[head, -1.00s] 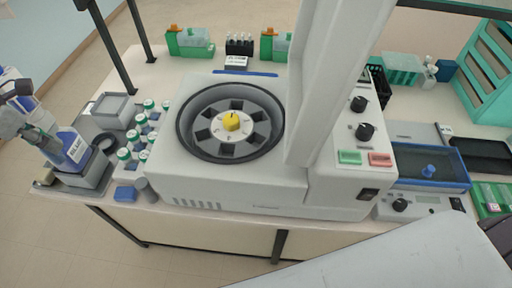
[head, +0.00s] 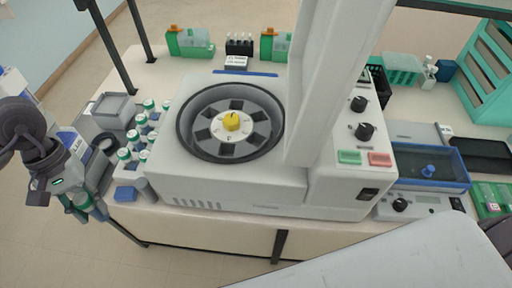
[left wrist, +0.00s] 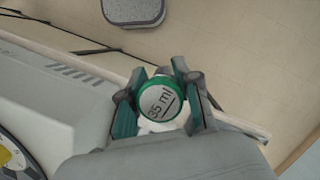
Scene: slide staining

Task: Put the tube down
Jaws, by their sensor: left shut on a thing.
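My left gripper (head: 84,203) is at the left in the head view, out past the table's front-left edge. It is shut on a tube (head: 83,199) with a green rim and a white lid. In the left wrist view the tube (left wrist: 160,99) is between the two fingers (left wrist: 163,104), its lid marked "35 ml" facing the camera. Most of the tube's body is hidden. Several similar green-and-white capped tubes (head: 132,136) stand upright left of the centrifuge. My right gripper is not in view.
An open centrifuge (head: 240,182) with a yellow hub fills the table's middle. A grey tray (head: 114,108) and a blue block (head: 125,194) are left of it. A bottle (head: 70,137) is partly hidden by my left arm. Floor shows beyond the table's front edge.

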